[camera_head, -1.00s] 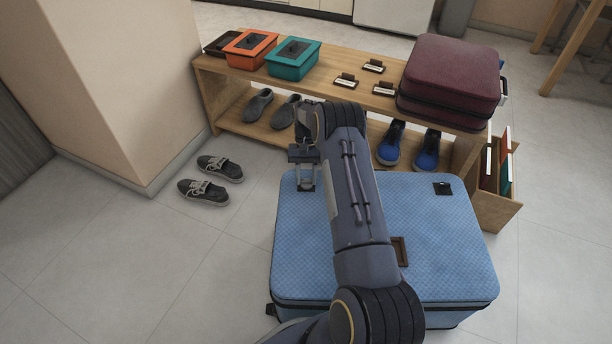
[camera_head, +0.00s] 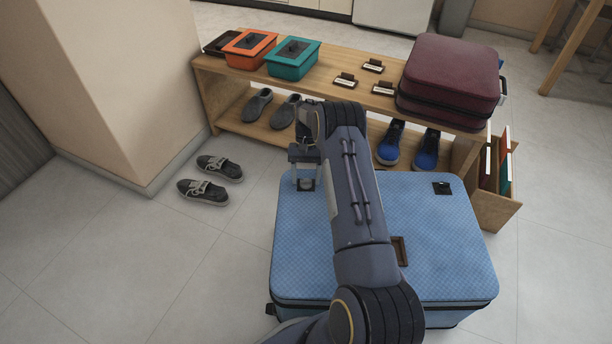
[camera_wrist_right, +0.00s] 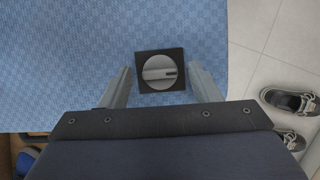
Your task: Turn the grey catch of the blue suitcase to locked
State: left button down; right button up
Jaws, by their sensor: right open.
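The blue suitcase (camera_head: 440,240) lies flat on the floor in front of the wooden bench. Its grey catch (camera_wrist_right: 160,73) is a round knob with a slot, set in a dark square plate, in the right wrist view. In the head view the catch (camera_head: 305,184) shows at the suitcase's far left corner, below my gripper. My right gripper (camera_head: 305,178) is open, its two fingers on either side of the catch plate in the wrist view; I cannot tell whether they touch it. A second dark square fitting (camera_head: 442,188) sits at the far right corner. My left gripper is out of view.
The wooden bench (camera_head: 345,68) stands behind the suitcase and carries an orange box (camera_head: 249,50), a teal box (camera_head: 292,62) and a maroon suitcase (camera_head: 450,75). Grey shoes (camera_head: 203,192) lie on the floor to the left.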

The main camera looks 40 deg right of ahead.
jog(key=p+v, duration=0.2)
jog(key=v, duration=0.5)
jog(key=shift+w+r, duration=0.2)
jog(key=shift+r, duration=0.15)
jog(key=shift+d, duration=0.1)
